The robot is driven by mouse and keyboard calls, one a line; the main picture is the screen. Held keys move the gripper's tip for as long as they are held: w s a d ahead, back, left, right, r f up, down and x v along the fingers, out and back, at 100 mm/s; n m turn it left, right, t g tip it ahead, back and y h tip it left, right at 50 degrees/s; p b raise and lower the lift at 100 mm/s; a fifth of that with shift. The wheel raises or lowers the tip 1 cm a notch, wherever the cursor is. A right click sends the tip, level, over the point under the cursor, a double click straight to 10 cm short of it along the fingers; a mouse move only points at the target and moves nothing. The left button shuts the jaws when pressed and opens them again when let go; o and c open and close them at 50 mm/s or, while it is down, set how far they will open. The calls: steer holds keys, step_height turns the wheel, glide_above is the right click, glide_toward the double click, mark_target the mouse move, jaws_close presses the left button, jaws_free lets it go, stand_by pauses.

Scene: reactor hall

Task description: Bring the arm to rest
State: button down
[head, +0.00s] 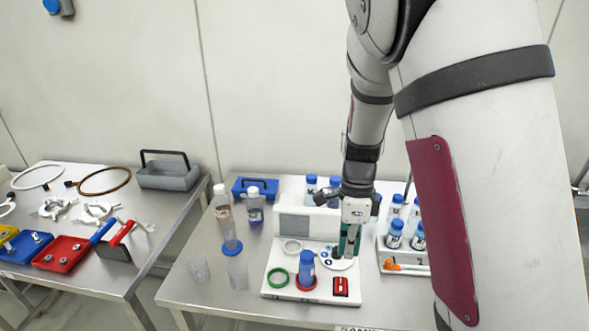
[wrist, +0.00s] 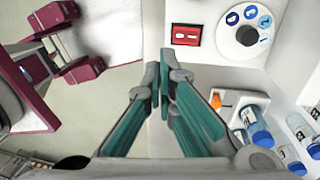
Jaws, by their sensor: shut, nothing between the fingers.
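My arm reaches down from the top right of the head view to the right table. My gripper (head: 346,252) points downward over the right part of a white bench instrument, near its round dial plate. Its teal fingers are shut and hold nothing. In the wrist view the fingertips (wrist: 164,95) meet beside the instrument's edge. The red switch (wrist: 186,35) and black knob (wrist: 247,36) show beyond them. I cannot tell the exact height of the fingertips above the instrument.
A rack of blue-capped bottles (head: 394,258) stands close right of my gripper. Clear bottles and beakers stand left. The left table holds a grey toolbox (head: 168,176) and coloured trays.

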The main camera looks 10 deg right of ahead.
steer(key=s+a+r+n+t, duration=0.1)
steer(key=s+r+n+t, duration=0.2)
steer(key=s+r+n, duration=0.5)
steer(key=s+a+r+n+t+b, duration=0.1)
steer(key=s+r+n+t, duration=0.3)
steer(key=s+r+n, duration=0.3)
steer(key=shift+s+r+n+h, duration=0.35)
steer(key=shift+r+n, duration=2.2)
steer(key=shift+n, duration=0.75)
